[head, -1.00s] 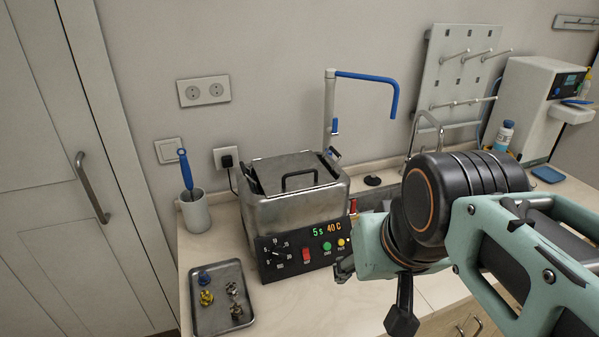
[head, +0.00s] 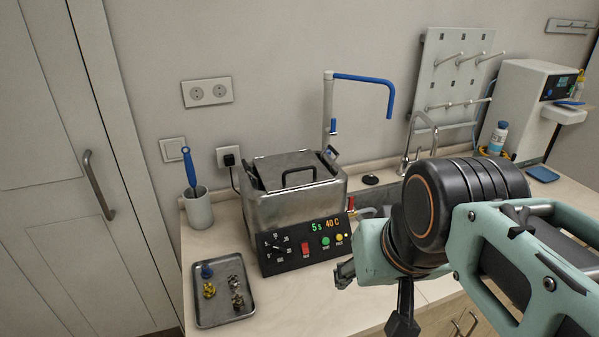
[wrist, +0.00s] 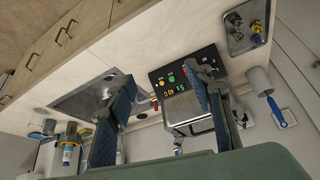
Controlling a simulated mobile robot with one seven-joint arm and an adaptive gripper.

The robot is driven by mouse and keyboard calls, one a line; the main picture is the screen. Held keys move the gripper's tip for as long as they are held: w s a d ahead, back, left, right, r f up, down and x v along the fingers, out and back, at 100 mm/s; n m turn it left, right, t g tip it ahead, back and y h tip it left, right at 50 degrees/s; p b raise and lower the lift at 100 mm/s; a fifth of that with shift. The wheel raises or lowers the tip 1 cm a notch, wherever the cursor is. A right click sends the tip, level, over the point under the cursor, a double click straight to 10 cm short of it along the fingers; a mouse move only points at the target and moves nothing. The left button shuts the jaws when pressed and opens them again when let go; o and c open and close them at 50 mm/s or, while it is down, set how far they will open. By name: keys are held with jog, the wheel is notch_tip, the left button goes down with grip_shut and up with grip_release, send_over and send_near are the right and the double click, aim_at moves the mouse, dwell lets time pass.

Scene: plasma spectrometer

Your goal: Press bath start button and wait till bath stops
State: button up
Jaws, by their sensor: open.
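The metal bath (head: 290,208) stands on the counter with its lid on. Its black front panel (head: 281,262) has a lit display (head: 326,227) reading "5 s 40 C", a dial, a red switch (head: 305,249), a green start button (head: 325,242) and a yellow button (head: 340,240). My gripper (head: 345,272) is just right of and below the panel in the head view, partly hidden by my wrist. In the wrist view my gripper (wrist: 165,80) is open and empty, fingers apart, with the green button (wrist: 171,79) seen between them. No contact with the panel shows.
A metal tray (head: 200,318) with small parts lies left of the bath. A cup (head: 198,211) with a blue-handled brush stands behind it. A sink (wrist: 80,99) lies beside the bath, with a red-handled valve (head: 351,204) between. A white instrument (head: 520,100) stands far right.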

grip_shut()
dwell(1.4)
